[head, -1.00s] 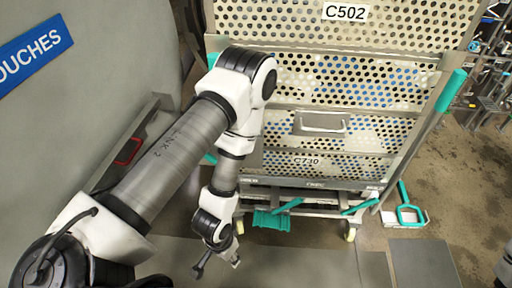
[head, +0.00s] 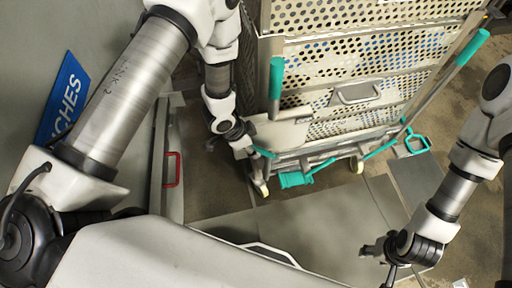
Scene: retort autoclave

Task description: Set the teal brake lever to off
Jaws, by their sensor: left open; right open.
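Low on the front of the perforated trolley (head: 345,80) are several teal parts. A wide teal pedal-like piece (head: 296,180) hangs at the middle, with a slanted teal bar (head: 321,166) beside it. Another teal bar (head: 380,149) is at the right. I cannot tell which one is the brake lever or read its setting. My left gripper (head: 212,144) points down at the trolley's lower left corner, apart from the pedal piece; its fingers are small and partly hidden. My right gripper (head: 376,262) is open and empty over the floor at lower right.
Teal-gripped upright handles stand at the trolley's left (head: 277,80) and right (head: 472,47). A grey wall panel with a red handle (head: 172,169) is at left. The grey floor plate (head: 310,220) in front is clear.

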